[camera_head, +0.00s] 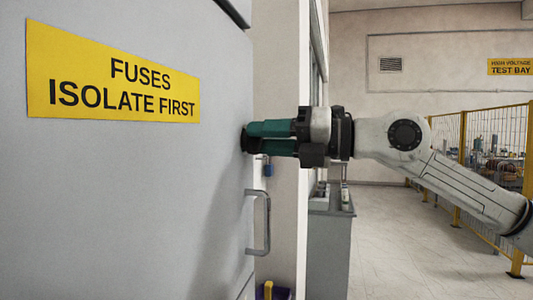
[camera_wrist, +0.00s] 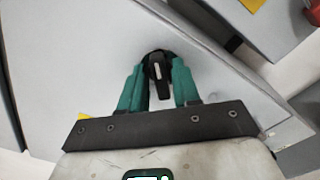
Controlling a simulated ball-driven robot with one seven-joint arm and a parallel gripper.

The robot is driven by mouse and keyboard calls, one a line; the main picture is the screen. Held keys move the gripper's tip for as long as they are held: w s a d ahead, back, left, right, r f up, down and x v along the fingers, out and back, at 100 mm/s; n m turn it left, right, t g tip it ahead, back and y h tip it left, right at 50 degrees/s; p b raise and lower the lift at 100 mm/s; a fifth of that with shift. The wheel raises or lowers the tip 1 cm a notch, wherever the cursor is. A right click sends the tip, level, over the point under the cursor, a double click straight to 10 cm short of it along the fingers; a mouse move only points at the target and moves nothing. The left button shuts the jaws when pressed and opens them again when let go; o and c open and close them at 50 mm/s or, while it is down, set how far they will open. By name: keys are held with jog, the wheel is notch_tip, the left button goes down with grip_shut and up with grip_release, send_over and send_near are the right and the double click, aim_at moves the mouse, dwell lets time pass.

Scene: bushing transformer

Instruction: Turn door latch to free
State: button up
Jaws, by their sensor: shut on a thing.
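The door latch (camera_wrist: 157,72) is a small black turn knob with a pale mark on its grip, on the grey cabinet door (camera_head: 130,200). In the wrist view its grip lies between my two green fingers, close to upright in the picture. My gripper (camera_head: 247,139) reaches in from the right in the head view, with its fingertips at the door's right edge. It is shut on the latch. In the head view the fingers hide most of the latch. The wrist view shows my gripper (camera_wrist: 158,85) straight in front of the door face.
A grey pull handle (camera_head: 259,222) stands out from the door below my gripper. A yellow "FUSES ISOLATE FIRST" sign (camera_head: 112,80) is on the door. A grey cabinet (camera_head: 330,240) stands behind. Yellow mesh fencing (camera_head: 480,150) runs along the right, with clear floor (camera_head: 400,240) before it.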

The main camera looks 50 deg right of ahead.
jog(key=m+b, duration=0.2)
jog(key=m, duration=0.1)
jog(key=m+b, duration=0.1)
jog(key=shift+d+f+m, duration=0.1)
jog(key=shift+f+m, duration=0.2)
jog(key=shift+m+b, duration=0.95)
jog(key=shift+m, duration=0.95)
jog(key=shift+r, duration=0.1)
jog(key=o, duration=0.8)
jog(key=shift+c, duration=0.2)
jog(key=b+v, duration=0.2)
jog(key=v, duration=0.8)
jog(key=shift+s+d, duration=0.2)
jog(key=shift+s, duration=0.15)
